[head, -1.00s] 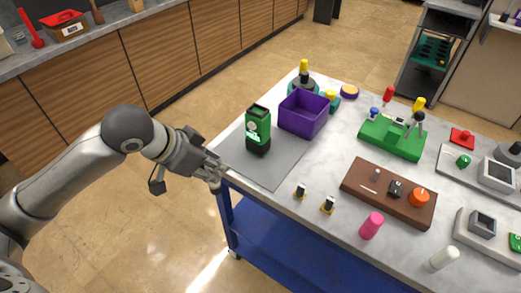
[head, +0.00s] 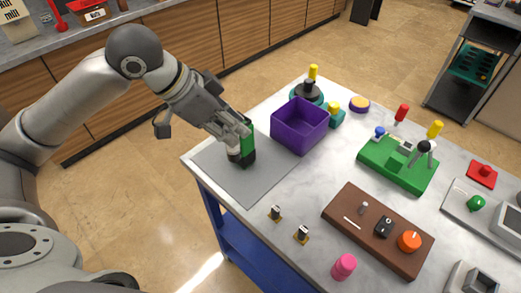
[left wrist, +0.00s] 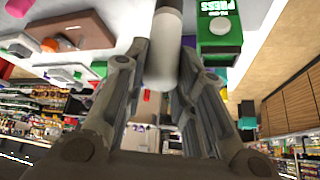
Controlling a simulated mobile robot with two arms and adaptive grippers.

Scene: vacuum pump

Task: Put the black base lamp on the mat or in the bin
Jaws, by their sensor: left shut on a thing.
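My left gripper (head: 238,138) is shut on a white cylinder (head: 234,153) over the grey mat (head: 250,192). The cylinder also shows between the fingers in the left wrist view (left wrist: 163,62). The purple bin (head: 299,140) stands behind and to the right of the mat's middle, open and apparently empty. My right gripper is not in view.
A green and black box (head: 248,152) marked PRESS stands on the mat right beside the held cylinder; it shows in the left wrist view too (left wrist: 219,42). The mat's front part is clear.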

